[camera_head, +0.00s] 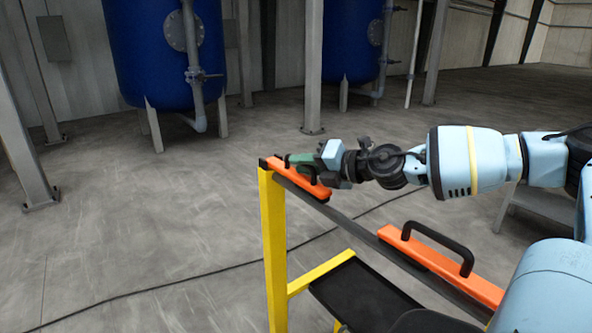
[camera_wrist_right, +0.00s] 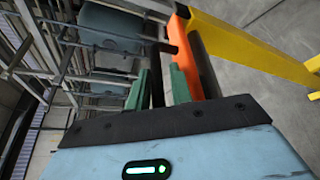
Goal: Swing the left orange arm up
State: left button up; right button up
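The left orange arm (camera_head: 300,181) is a short orange bar lying along the dark rail, beside the top of the yellow post. It also shows in the right wrist view (camera_wrist_right: 186,58), to the right of the green fingers. My right gripper (camera_head: 300,160) is at this bar. Gripper and fingers hide most of this handle in the head view. My left gripper is not in view.
A second orange bar (camera_head: 440,265) with a black loop handle (camera_head: 438,240) lies farther right along the rail. A yellow frame (camera_head: 273,250) and a black step (camera_head: 355,290) stand below. Blue tanks (camera_head: 150,50) stand behind. The floor left of the frame is clear except for a cable.

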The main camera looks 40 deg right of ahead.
jog(key=shift+w+a, duration=0.1)
jog(key=shift+w, duration=0.15)
grip_shut()
jog(key=shift+r, duration=0.1)
dwell(0.3)
